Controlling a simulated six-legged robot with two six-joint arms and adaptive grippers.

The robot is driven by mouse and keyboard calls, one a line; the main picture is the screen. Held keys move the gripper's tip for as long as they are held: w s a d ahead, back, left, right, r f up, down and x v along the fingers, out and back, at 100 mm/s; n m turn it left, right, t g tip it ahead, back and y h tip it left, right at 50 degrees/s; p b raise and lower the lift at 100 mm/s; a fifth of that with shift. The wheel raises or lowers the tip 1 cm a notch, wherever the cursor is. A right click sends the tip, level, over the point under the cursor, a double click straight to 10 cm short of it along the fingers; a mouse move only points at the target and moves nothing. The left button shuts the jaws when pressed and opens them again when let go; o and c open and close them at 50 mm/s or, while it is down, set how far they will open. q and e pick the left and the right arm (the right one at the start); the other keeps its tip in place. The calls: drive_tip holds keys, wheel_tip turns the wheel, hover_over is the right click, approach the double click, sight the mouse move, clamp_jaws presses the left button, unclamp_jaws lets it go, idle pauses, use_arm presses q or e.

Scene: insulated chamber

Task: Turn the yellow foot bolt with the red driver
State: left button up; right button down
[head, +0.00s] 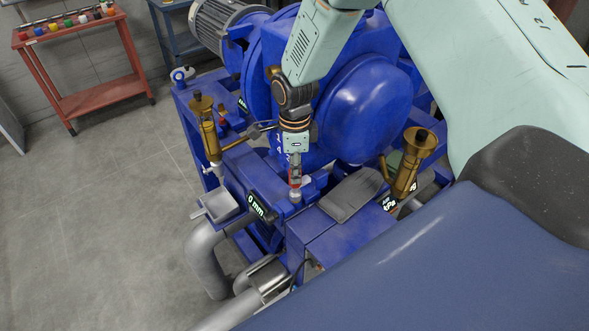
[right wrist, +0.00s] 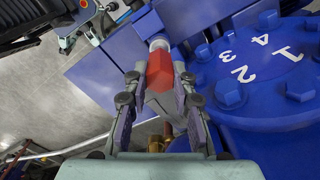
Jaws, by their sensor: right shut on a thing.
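The red driver (head: 295,178) is upright in my right gripper (head: 295,168), its grey tip pointing down at the blue machine frame. In the right wrist view the red driver (right wrist: 159,70) sits between the two fingers of my right gripper (right wrist: 161,79), which is shut on it. Its pale tip (right wrist: 159,44) reaches past the fingertips to a blue part. I cannot make out a yellow foot bolt in either view; the tip may hide it.
A blue machine (head: 362,105) surrounds the driver. Brass fittings stand left (head: 208,130) and right (head: 409,165). A display (head: 257,206) reads 0 mm. A flange (right wrist: 262,65) numbered 1 to 4 lies beside the gripper. A red cart (head: 100,100) stands far left; floor there is clear.

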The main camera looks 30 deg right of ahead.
drive_tip(key=shift+s+r, duration=0.15)
drive_tip(key=shift+r, duration=1.05)
drive_tip(key=shift+w+r, duration=0.3)
drive_tip(key=shift+r, duration=0.35)
drive_tip(key=shift+s+r, duration=0.4)
drive_tip(key=shift+w+f, duration=0.2)
drive_tip(key=shift+w, duration=0.15)
drive_tip(key=shift+s+r, duration=0.2)
drive_tip(key=shift+s, duration=0.1)
